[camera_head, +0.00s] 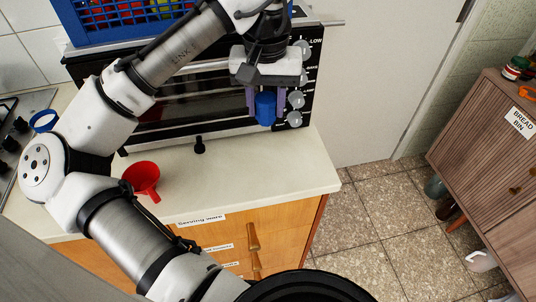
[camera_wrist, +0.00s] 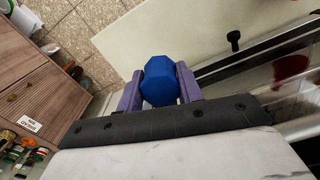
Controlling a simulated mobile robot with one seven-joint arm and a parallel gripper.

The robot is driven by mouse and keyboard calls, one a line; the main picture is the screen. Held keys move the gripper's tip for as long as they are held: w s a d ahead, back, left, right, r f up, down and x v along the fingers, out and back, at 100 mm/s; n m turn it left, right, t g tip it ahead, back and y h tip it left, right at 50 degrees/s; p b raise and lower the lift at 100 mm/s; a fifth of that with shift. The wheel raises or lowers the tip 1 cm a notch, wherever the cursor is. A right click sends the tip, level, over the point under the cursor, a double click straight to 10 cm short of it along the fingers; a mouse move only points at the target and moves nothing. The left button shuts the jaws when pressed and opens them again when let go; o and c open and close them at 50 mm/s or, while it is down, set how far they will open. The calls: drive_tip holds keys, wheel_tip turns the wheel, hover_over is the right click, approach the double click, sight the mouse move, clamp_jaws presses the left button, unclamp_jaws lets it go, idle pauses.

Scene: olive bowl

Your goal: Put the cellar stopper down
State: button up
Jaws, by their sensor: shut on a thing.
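A blue faceted piece, which I take to be the cellar stopper (camera_head: 265,108), is held between the purple fingers of my gripper (camera_head: 266,104). In the wrist view the blue stopper (camera_wrist: 160,82) shows its flat many-sided face, with a finger of my gripper (camera_wrist: 160,86) pressed on each side. The gripper points down in front of the oven, above the right part of the counter (camera_head: 235,165). In the head view the stopper appears clear of the counter top.
A red funnel (camera_head: 142,177) and a small black knobbed piece (camera_head: 199,146) stand on the counter. A black oven (camera_head: 190,100) with a blue crate (camera_head: 115,22) on top stands behind. The counter's front right is bare. A wooden cabinet (camera_head: 490,150) stands across the tiled floor.

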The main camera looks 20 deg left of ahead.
sight(266, 118)
wheel_tip(266, 118, down, 16)
drive_tip(key=shift+r+p, duration=0.25)
drive_tip(key=shift+p, duration=0.5)
drive_tip(key=shift+f, duration=0.2)
drive_tip(key=o, duration=1)
drive_tip(key=shift+c, duration=0.2)
drive_tip(key=shift+r, duration=0.2)
wheel_tip(266, 118, up, 12)
drive_tip(key=shift+r+b, duration=0.1)
drive_tip(key=shift+b, duration=0.55)
